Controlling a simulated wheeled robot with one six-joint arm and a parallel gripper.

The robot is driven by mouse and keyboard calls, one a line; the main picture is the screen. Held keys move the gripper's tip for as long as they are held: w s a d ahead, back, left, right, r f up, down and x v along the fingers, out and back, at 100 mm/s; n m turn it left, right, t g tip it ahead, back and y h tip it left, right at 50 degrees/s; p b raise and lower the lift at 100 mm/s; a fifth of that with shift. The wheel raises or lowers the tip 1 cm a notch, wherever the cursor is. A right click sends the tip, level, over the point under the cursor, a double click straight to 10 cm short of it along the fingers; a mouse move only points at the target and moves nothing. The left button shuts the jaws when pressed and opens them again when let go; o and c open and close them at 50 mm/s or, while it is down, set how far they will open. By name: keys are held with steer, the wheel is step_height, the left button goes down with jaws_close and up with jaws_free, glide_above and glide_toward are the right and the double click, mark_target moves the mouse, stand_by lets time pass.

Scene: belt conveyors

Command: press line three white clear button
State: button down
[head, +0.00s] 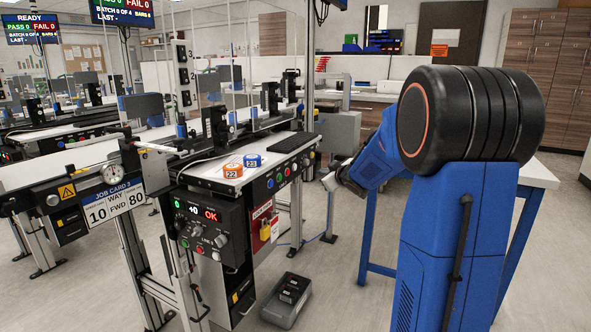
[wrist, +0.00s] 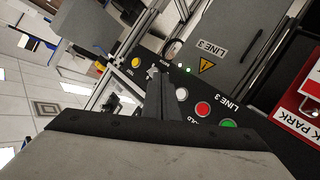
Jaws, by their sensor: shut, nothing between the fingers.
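The line 3 button panel fills the middle of the wrist view. A white button (wrist: 181,93) sits there beside a red button (wrist: 203,109) and a green button (wrist: 228,123); a label by the white one is not readable. My gripper (wrist: 153,76) is shut and empty, its fingers pointing at the panel just left of the white button. I see no contact with that button; the gap to the panel is hard to judge. In the head view my gripper (head: 331,182) is small, right of the conveyor's button row.
A yellow button (wrist: 135,62) lies beyond my fingertips. A red lock box (wrist: 305,85) is at the right of the wrist view. In the head view, orange puck 22 (head: 233,170) and blue puck 23 (head: 253,160) lie on the line.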

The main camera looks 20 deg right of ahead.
steer(key=w+a, duration=0.4)
steer(key=w, duration=0.2)
steer(key=shift+w+a, duration=0.15)
steer(key=shift+a, duration=0.25)
stand_by(1.9)
steer(key=shift+w+a, duration=0.3)
steer(key=shift+w+a, duration=0.2)
steer(key=shift+w, duration=0.1)
stand_by(0.8)
steer(key=shift+s+d, duration=0.1)
stand_by(0.4)
steer(key=shift+s+d, duration=0.4)
steer(key=shift+s, duration=0.15)
steer(key=shift+s+d, duration=0.75)
steer(key=shift+s, duration=0.25)
steer(key=shift+s+d, duration=0.75)
steer(key=shift+s, duration=0.2)
